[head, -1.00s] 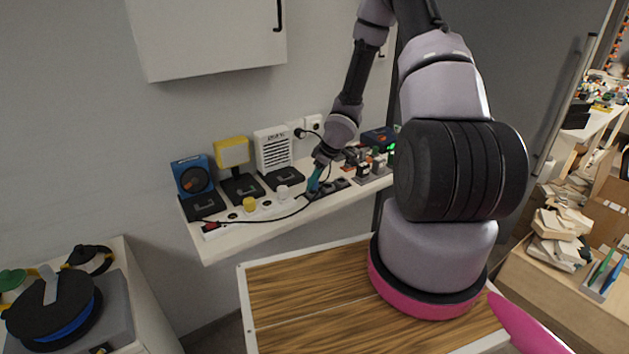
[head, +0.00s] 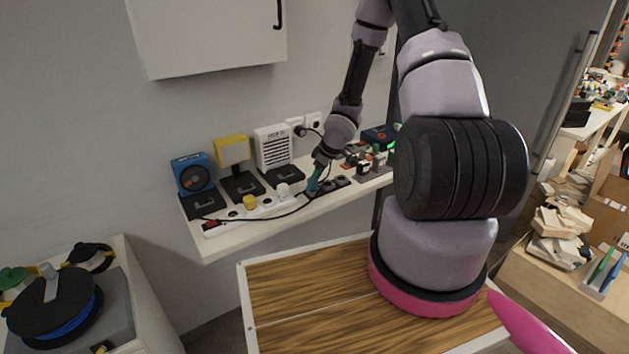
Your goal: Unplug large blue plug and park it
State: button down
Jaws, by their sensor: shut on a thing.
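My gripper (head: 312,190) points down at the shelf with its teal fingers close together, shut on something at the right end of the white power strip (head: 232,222). The large blue plug is not clearly distinguishable; the held thing is small and mostly hidden by the fingers. A yellow plug (head: 249,203) and a white plug (head: 283,191) stand on the strip to the left of my gripper. A dark row of sockets or holders (head: 333,184) lies just right of my fingertips.
A blue device (head: 192,174), a yellow lamp-like device (head: 233,151) and a white slatted device (head: 272,148) stand behind the strip. A dark cable (head: 265,218) runs along the strip. Several small blocks (head: 370,165) stand to the right. Wall sockets (head: 313,122) are behind.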

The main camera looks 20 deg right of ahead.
jog(key=shift+f, duration=0.3)
dwell(0.5)
jog(key=shift+c, duration=1.6)
grip_release()
jog(key=shift+r, duration=0.15)
